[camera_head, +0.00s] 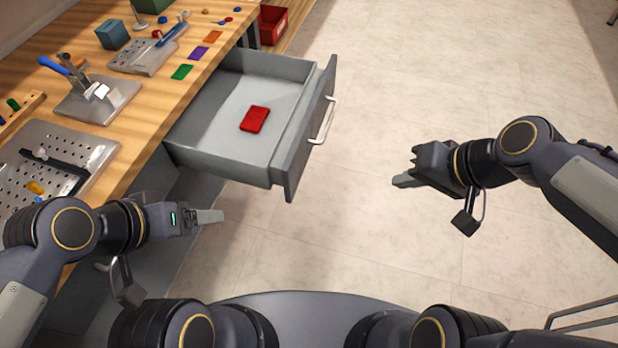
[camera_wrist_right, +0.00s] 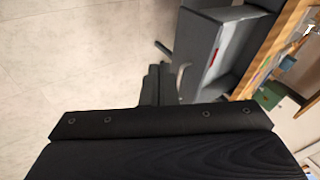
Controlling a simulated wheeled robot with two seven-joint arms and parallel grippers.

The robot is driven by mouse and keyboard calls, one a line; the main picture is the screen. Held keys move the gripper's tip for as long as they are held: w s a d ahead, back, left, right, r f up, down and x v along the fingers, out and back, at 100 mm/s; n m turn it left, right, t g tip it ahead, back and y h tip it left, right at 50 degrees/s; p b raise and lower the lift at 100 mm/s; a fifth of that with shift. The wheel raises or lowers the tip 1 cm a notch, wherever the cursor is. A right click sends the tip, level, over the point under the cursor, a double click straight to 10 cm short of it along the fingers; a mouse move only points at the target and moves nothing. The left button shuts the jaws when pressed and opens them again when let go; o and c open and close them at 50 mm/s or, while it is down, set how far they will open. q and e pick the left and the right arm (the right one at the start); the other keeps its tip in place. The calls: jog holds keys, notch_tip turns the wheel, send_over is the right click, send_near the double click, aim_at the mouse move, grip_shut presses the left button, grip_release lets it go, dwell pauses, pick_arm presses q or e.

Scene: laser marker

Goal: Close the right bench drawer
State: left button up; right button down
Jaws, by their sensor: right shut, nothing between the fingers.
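The grey bench drawer (camera_head: 215,140) is pulled well out from under the wooden bench top. A red block (camera_head: 255,119) lies inside it. The drawer has a dark front panel with a pale bar handle (camera_head: 325,120) facing right. My right gripper (camera_head: 402,181) is shut and empty, out over the floor to the right of the handle and clear of it. In the right wrist view the drawer (camera_wrist_right: 199,55) is beyond my fingers (camera_wrist_right: 160,85), with its handle (camera_wrist_right: 183,78) close beside them in the picture. My left gripper (camera_head: 210,216) is below and left of the drawer; its opening is unclear.
The bench top (camera_head: 140,115) holds a perforated plate (camera_head: 85,150), a clamp fixture (camera_head: 97,98), a teal box (camera_head: 112,34) and coloured cards. A red bin (camera_head: 272,24) stands behind the drawer. The tiled floor (camera_head: 400,80) to the right of the drawer is clear.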

jog(key=w+a+f+m+g+y+b, duration=0.1)
jog(key=w+a+f+y+b, duration=0.3)
jog(key=w+a+f, duration=0.5)
jog(key=b, duration=0.2)
send_near(296, 176)
jog(key=shift+h, duration=0.4)
jog(key=x, duration=0.5)
jog(key=shift+a+f, duration=0.2)
jog(key=shift+a, duration=0.05)
pick_arm(q)
notch_tip(296, 176, down, 8)
jog(key=shift+f, duration=0.15)
pick_arm(e)
jog(key=shift+w+a, duration=0.1)
jog(key=shift+a, duration=0.2)
jog(key=shift+a, duration=0.1)
